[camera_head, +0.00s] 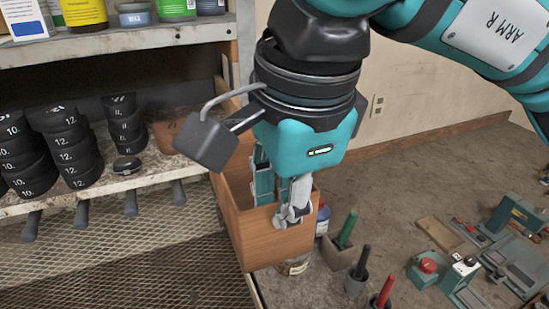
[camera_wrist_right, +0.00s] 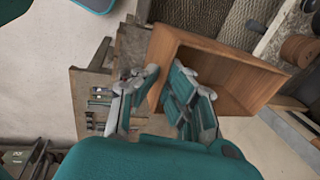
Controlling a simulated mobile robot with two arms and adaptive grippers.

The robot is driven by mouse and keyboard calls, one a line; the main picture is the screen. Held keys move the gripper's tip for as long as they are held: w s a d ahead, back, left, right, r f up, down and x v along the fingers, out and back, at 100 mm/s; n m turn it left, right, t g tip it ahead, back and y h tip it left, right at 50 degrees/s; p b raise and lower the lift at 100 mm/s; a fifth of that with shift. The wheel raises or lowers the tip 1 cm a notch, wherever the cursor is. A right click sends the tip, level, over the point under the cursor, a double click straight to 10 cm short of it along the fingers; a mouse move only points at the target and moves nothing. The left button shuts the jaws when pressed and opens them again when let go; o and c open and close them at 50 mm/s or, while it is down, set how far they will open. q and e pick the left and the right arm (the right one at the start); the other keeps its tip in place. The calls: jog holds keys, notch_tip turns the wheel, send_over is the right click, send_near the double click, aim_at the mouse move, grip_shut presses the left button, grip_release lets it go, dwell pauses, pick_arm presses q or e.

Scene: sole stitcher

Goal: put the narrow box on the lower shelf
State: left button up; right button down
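The narrow box (camera_head: 268,240), open-topped and of brown wood, is just right of the shelving in the head view. It also shows in the right wrist view (camera_wrist_right: 235,75). My right gripper (camera_head: 278,205) points down at the box's near wall, one finger inside and one outside. In the right wrist view the fingers (camera_wrist_right: 163,85) straddle that wall and look closed on it. The shelving has an upper shelf (camera_head: 120,42), a lower shelf (camera_head: 150,180) holding black round stacks, and wire mesh (camera_head: 120,265) beneath. My left gripper is not in view.
Bottles stand on the upper shelf.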

jog(key=shift+w, duration=0.4)
jog(key=shift+s, duration=0.15)
jog(key=shift+s+a+r, duration=0.1)
jog(key=shift+s+a, duration=0.2)
jog(key=shift+w+a+f+p, duration=0.2)
jog(key=shift+w+p, duration=0.05)
jog(key=shift+w, duration=0.25)
jog(key=shift+w+a+f+p, duration=0.15)
jog(key=shift+w+p, duration=0.05)
jog(key=shift+w, duration=0.3)
jog(key=w, duration=0.2)
jog(key=shift+w+a+f, duration=0.25)
jog(key=shift+w+f, duration=0.15)
jog(key=shift+w+a+f+p, duration=0.15)
jog(key=shift+w+p, duration=0.15)
jog(key=shift+w, duration=0.15)
jog(key=shift+w+a+f+p, duration=0.15)
jog(key=shift+w+p, duration=0.1)
jog(key=shift+w, duration=0.15)
jog(key=shift+w+a+f, duration=0.15)
jog(key=shift+w, duration=0.3)
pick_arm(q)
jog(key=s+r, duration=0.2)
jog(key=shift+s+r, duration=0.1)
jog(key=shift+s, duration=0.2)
